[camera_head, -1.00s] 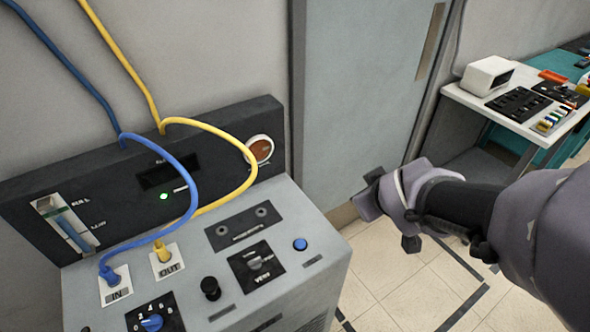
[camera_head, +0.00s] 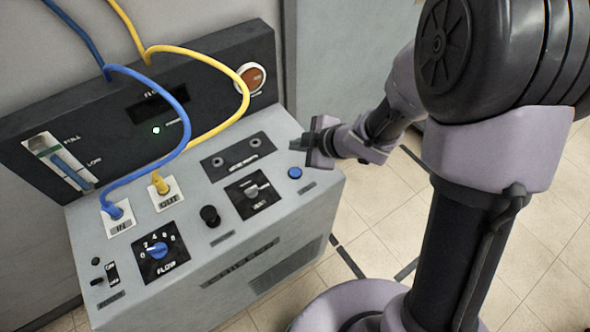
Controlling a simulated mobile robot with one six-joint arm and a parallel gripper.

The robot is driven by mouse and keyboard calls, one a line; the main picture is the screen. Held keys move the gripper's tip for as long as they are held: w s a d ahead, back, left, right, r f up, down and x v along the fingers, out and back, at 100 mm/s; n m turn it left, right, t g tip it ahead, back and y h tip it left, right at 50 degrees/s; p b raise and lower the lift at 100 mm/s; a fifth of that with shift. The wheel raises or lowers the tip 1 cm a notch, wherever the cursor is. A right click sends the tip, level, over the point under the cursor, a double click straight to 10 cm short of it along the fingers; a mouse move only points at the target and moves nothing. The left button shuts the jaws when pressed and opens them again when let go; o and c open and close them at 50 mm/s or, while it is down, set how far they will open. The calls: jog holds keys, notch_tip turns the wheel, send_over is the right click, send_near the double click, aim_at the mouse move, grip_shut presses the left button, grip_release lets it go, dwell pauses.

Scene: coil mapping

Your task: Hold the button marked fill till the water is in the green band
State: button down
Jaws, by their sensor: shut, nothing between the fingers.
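The console (camera_head: 130,260) has a grey sloped top. A round blue button (camera_head: 295,172) sits near its right end; the small label by it is too small to read. The level gauge (camera_head: 58,162) is at the left of the dark back panel, with marks that look like FULL and LOW. Its blue water column (camera_head: 70,172) reaches up to about just below the green band (camera_head: 46,151). My gripper (camera_head: 314,142) is shut and empty, above and slightly right of the blue button, apparently not touching it.
Blue and yellow hoses (camera_head: 183,115) arch over the console's left half from the IN and OUT ports. A FLOW dial (camera_head: 159,250), black knob (camera_head: 210,215) and rotary switch (camera_head: 252,190) stand on the top. A green light (camera_head: 156,130) is lit on the back panel.

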aim_at(298, 174)
jog(key=shift+f+b, duration=4.1)
jog(key=shift+f, duration=0.25)
jog(key=shift+f, duration=0.1)
jog(key=shift+f+b, duration=0.3)
jog(key=shift+f+b, duration=0.35)
jog(key=shift+f, duration=0.05)
jog(key=shift+r+p, duration=0.8)
jog(key=shift+p, duration=0.1)
notch_tip(298, 174, up, 5)
jog(key=p, duration=0.5)
jog(key=shift+r, duration=0.15)
